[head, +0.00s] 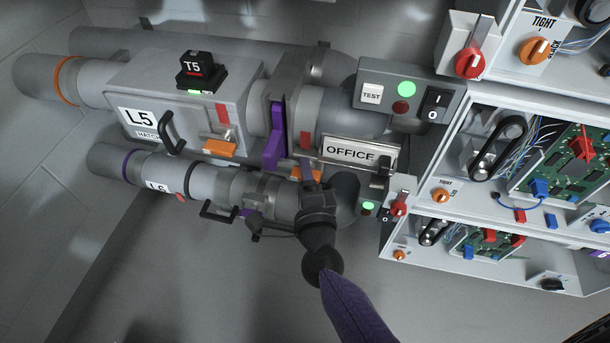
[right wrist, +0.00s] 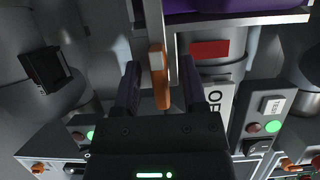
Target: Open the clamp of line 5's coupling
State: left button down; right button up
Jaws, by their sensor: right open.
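Line 5 is the upper pipe, with an L5 plate (head: 137,117) on its grey hatch box (head: 240,85). My right gripper (head: 313,180) is under the coupling. In the wrist view its open fingers (right wrist: 159,66) stand either side of the orange handle, with gaps visible. My left gripper is out of view.
An OFFICE sign (head: 350,152) sits close right of my gripper, below a switch box (head: 408,95). The L6 pipe (head: 210,183) runs just beneath line 5. Open electronics cabinets (head: 500,210) fill the right. The floor area at lower left is clear.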

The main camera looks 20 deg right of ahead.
grip_shut()
dwell(1.0)
dwell(0.5)
